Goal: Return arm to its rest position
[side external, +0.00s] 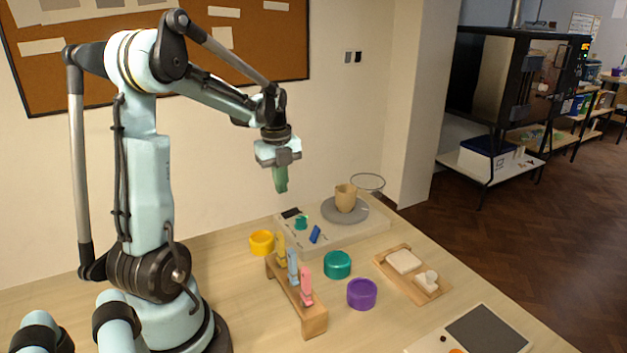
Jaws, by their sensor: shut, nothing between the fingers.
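My gripper (281,182) hangs from my arm, pointing down in the upper middle of the side external view. Its green fingers are together, with nothing seen between them. It is well above the wooden table (225,255), clear of everything on it. In the picture it is to the left of and above a tan cup (346,197) that stands upright on a grey disc (333,214). No marker of a rest position shows.
A wooden rack (313,320) holds yellow, blue and pink tools. Yellow (262,243), teal (338,265) and purple (362,294) pots stand around it. A wooden tray (428,289) with white pieces lies to the right. The corkboard wall (270,45) is behind my arm.

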